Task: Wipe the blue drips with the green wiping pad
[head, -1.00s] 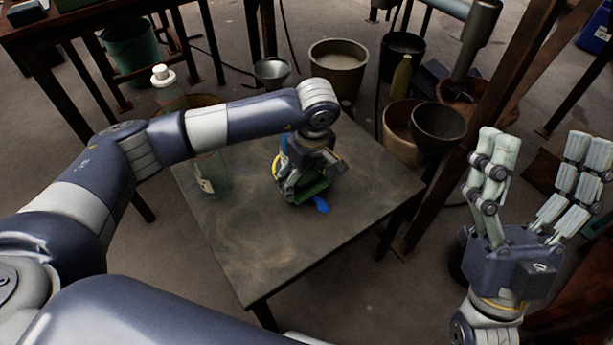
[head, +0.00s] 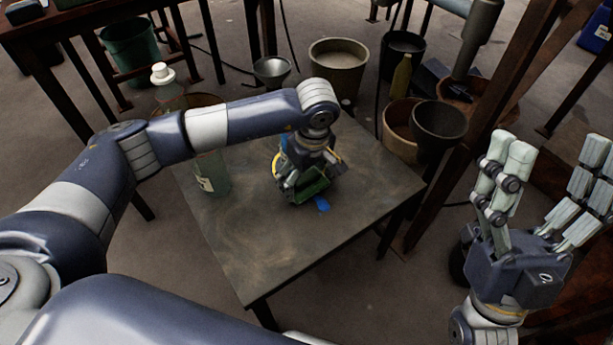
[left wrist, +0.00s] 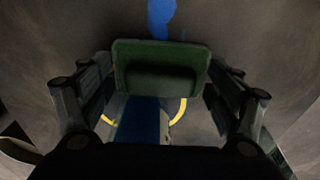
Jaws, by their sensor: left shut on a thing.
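My left gripper (head: 305,184) is over the table and shut on the green wiping pad (head: 311,189). The pad also shows between the fingers in the left wrist view (left wrist: 160,68). A blue drip (head: 323,206) lies on the tabletop just in front of the pad; it also shows beyond the pad's edge in the left wrist view (left wrist: 161,14). Whether the pad touches the tabletop I cannot tell. My right gripper (head: 548,160) is empty, its fingers spread apart, to the right of the table.
The table (head: 260,245) is mostly bare at the front. A clear bottle (head: 211,172) stands at its left. A blue thing with yellow curves (left wrist: 138,122) is partly hidden behind the pad. Pots and a bucket (head: 338,70) stand beyond the table.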

